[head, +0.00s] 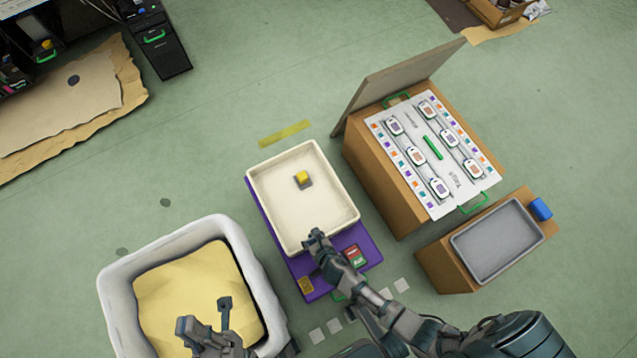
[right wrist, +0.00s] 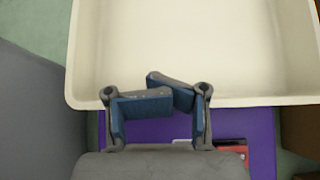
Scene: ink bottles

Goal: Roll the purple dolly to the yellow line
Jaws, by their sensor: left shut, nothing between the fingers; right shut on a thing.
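The purple dolly (head: 318,291) lies on the green floor in the middle of the head view. A cream tray (head: 253,192) sits on it, with a small yellow-topped block (head: 302,178) inside. The yellow line (head: 285,133) is on the floor just beyond the tray's far edge, with a gap between. My right gripper (head: 317,238) is shut on the tray's near rim; in the right wrist view my fingers (right wrist: 158,108) overlap that rim, with the purple dolly (right wrist: 245,125) below. My left gripper (head: 207,318) is shut and empty over the white bin (head: 108,280).
The bin with yellow contents stands left of the dolly. A cardboard box (head: 380,186) with an open flap and a labelled top stands to the right. A grey tray (head: 458,245) on another box is at lower right. Floor around the yellow line is clear.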

